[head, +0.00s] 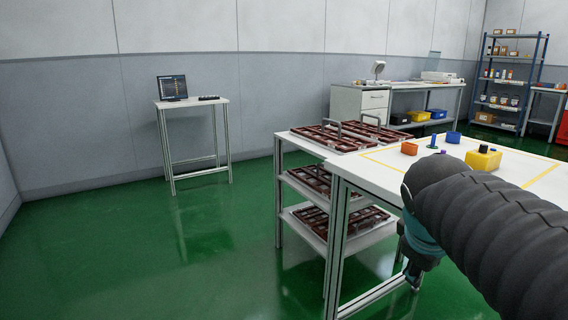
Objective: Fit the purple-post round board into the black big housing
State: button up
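I cannot make out a black big housing; my dark arm covers part of the table's near right side. My arm bends down past the table's front edge.
Green floor is clear further left.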

jog(key=s+a+f+m+y, duration=0.3)
jog(key=s+a+f+m, duration=0.3)
jog(key=s+a+f, duration=0.2)
jog(key=shift+s+f+t+y, duration=0.3)
jog(key=shift+s+f, duration=0.6)
jog(key=shift+s, duration=0.15)
jog(key=shift+d, duration=0.1)
